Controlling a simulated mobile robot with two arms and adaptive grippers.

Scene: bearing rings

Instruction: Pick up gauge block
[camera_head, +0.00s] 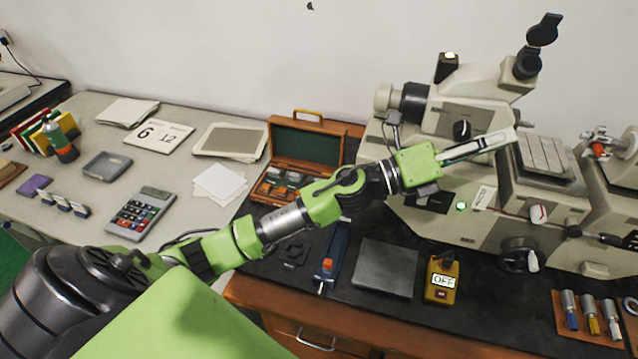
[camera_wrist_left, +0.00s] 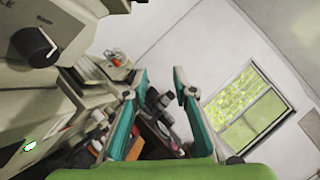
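An open wooden case (camera_head: 305,145) with a green-lined lid stands in the middle of the bench in the head view. Several small grey blocks (camera_head: 293,177) sit in its compartments; they look like gauge blocks, but which one the task names I cannot tell. My left arm passes in front of the case and hides part of it. My left gripper (camera_head: 508,137) is far to the right of the case, in front of the microscope-like machine. In the left wrist view its two fingers (camera_wrist_left: 160,82) stand apart with nothing held between them. My right gripper is in neither view.
The large beige machine (camera_head: 468,110) fills the right side. On the dark mat lie a grey plate (camera_head: 385,268) and a yellow box marked OFF (camera_head: 441,280). A calculator (camera_head: 141,214) and papers (camera_head: 219,184) lie left of the case.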

